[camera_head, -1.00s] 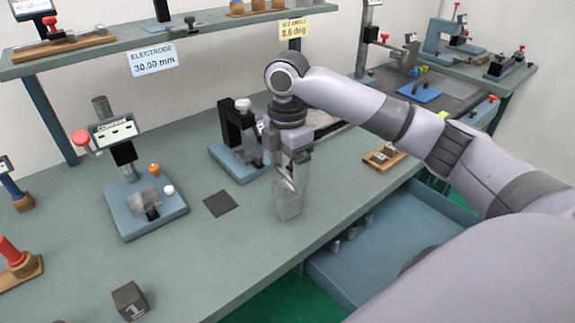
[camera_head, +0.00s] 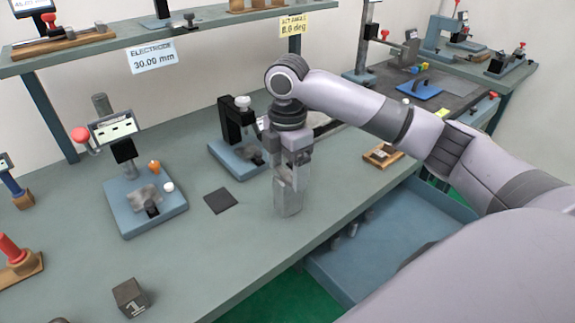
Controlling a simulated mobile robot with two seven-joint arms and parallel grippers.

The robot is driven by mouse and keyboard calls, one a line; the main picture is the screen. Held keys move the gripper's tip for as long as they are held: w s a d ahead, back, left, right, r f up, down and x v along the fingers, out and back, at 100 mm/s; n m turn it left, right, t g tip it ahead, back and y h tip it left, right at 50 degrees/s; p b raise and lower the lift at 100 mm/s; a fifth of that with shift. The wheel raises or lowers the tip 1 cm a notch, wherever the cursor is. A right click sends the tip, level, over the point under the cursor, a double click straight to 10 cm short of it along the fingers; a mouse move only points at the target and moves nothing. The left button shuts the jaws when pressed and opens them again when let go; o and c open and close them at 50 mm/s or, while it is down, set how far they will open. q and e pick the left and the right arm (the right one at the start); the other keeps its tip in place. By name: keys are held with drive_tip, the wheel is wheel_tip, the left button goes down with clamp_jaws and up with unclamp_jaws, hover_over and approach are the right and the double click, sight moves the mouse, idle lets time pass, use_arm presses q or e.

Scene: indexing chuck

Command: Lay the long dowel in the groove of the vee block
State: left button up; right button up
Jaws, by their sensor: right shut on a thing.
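My right gripper (camera_head: 288,178) points down over the bench and is shut on an upright grey metal piece (camera_head: 288,201). The piece looks faceted, and its lower end is at or close to the bench top. Its upper part is hidden by the fingers. I cannot tell whether it is the long dowel or the vee block, and I see no groove clearly. My left gripper is not in view.
A thin dark square plate (camera_head: 221,200) lies left of the gripper. Blue-based fixtures (camera_head: 145,222) stand left and behind. A dark block marked 1 (camera_head: 130,297) sits near the front. Below, an open blue drawer (camera_head: 395,255) holds small grey pieces.

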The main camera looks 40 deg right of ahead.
idle(0.3)
drive_tip(key=o, duration=1)
drive_tip(key=shift+f, duration=0.1)
wheel_tip(320, 180, up, 7)
drive_tip(key=shift+r, duration=0.1)
drive_tip(key=shift+s, duration=0.1)
